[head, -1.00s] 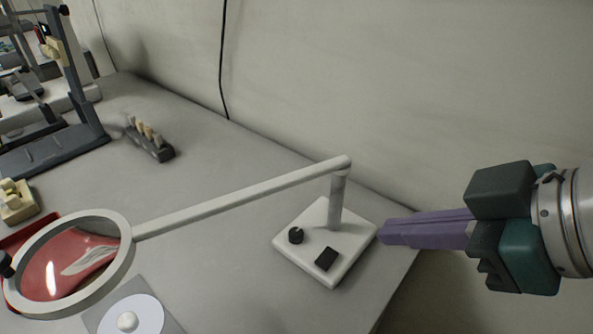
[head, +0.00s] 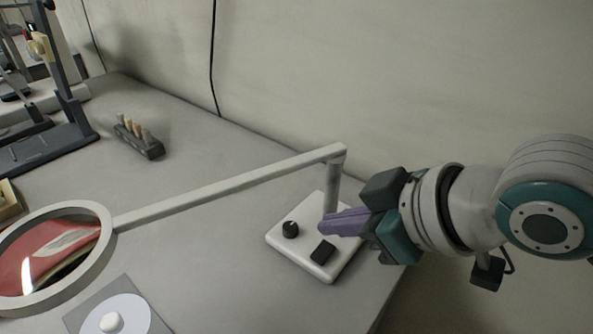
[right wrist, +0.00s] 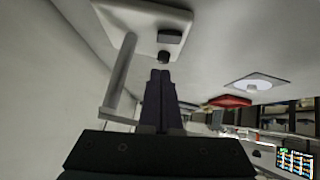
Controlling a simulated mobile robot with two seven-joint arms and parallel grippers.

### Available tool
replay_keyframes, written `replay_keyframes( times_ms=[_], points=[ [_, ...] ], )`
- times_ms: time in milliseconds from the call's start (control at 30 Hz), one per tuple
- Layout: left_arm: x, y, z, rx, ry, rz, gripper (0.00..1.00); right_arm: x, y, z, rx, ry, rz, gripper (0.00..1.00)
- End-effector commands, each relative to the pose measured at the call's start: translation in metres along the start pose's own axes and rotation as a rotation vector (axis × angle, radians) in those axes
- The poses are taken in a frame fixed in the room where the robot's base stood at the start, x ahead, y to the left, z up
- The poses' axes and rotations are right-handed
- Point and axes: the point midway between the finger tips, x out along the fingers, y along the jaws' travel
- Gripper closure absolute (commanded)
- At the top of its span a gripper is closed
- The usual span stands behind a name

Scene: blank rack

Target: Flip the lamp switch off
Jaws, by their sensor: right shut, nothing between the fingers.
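The magnifier lamp stands on the table with a square white base (head: 283,244), an upright post, a long arm (head: 230,187) and a round lens ring (head: 108,240). On the base are a black rocker switch (head: 323,251) and a round black knob (head: 290,229). My right gripper (head: 322,227) is shut and empty, its purple fingers over the base between post and switch. In the right wrist view the shut fingers (right wrist: 161,74) point toward the knob (right wrist: 163,57), with the switch (right wrist: 170,37) beyond it. Contact cannot be told. My left gripper is not in view.
A white disc with a knob (head: 130,312) lies on a grey square near the front. A dark holder with several pegs (head: 139,138) stands farther back. A dark frame stand (head: 70,110) is at left. The wall (head: 400,80) rises close behind the lamp.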

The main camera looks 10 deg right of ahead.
Motion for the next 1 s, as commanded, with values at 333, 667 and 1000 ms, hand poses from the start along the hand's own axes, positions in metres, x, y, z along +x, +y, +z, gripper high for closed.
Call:
replay_keyframes(
  times_ms=[333,667,1000],
  points=[
    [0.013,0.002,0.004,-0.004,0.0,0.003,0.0,0.028,0.0,0.028,-0.001,-0.001,-0.001,1.0],
    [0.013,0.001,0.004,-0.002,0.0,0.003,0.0,0.028,0.0,0.029,-0.001,0.0,0.0,1.0],
    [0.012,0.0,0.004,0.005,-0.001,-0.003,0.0,0.035,0.003,0.036,0.0,-0.006,0.0,1.0]
  ],
)
